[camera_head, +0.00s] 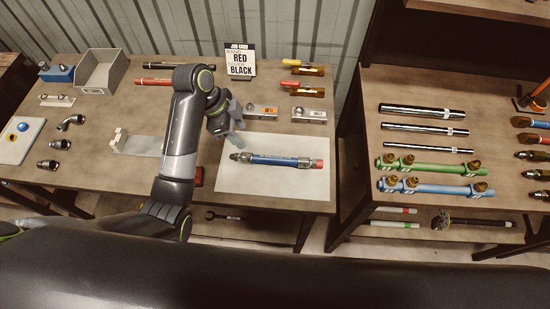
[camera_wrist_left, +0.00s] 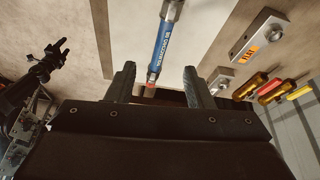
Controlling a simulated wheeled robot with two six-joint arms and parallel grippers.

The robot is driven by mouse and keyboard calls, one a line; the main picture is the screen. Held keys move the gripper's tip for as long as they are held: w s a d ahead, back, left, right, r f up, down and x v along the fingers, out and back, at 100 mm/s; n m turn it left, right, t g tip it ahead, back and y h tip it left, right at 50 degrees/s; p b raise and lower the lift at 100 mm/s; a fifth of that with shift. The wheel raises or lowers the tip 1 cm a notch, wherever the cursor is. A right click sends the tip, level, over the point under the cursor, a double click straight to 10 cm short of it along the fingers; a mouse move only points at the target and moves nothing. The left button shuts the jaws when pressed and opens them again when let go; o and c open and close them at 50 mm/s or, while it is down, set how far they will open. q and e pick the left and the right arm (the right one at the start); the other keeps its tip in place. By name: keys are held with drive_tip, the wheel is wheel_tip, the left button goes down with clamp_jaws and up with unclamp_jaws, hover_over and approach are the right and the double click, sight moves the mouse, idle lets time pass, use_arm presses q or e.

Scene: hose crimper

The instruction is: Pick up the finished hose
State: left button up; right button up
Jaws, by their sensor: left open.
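The finished hose (camera_head: 275,160) is blue with metal end fittings and a red tip at its right end. It lies on a white mat (camera_head: 275,187) on the workbench. My left gripper (camera_head: 235,132) is open and above the bench, near the mat's back left corner and the hose's left end. In the left wrist view, the hose (camera_wrist_left: 168,42) shows beyond the open fingers (camera_wrist_left: 160,85), with its near end roughly in line with the gap. Nothing is between the fingers. My right gripper does not show.
A job card (camera_head: 240,61) reading RED and BLACK stands behind the mat. Two metal blocks (camera_head: 262,111) (camera_head: 309,115) and screwdrivers (camera_head: 304,69) lie behind it. A grey bin (camera_head: 101,72) is at back left. A second bench (camera_head: 400,96) holds rods and green and blue manifolds.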

use_arm(q)
drive_tip(key=w+d+r+m, duration=0.1)
drive_tip(key=r, duration=0.1)
drive_tip(key=b, duration=0.7)
approach(272, 158)
drive_tip(key=shift+a+f, duration=0.15)
drive_tip(key=shift+a, duration=0.15)
drive_tip(key=p+x, duration=0.1)
drive_tip(key=x, duration=0.2)
drive_tip(key=shift+d+p, duration=0.2)
drive_tip(key=shift+p, duration=0.15)
drive_tip(key=shift+p+x, duration=0.9)
drive_tip(key=shift+x, duration=2.15)
clamp_jaws()
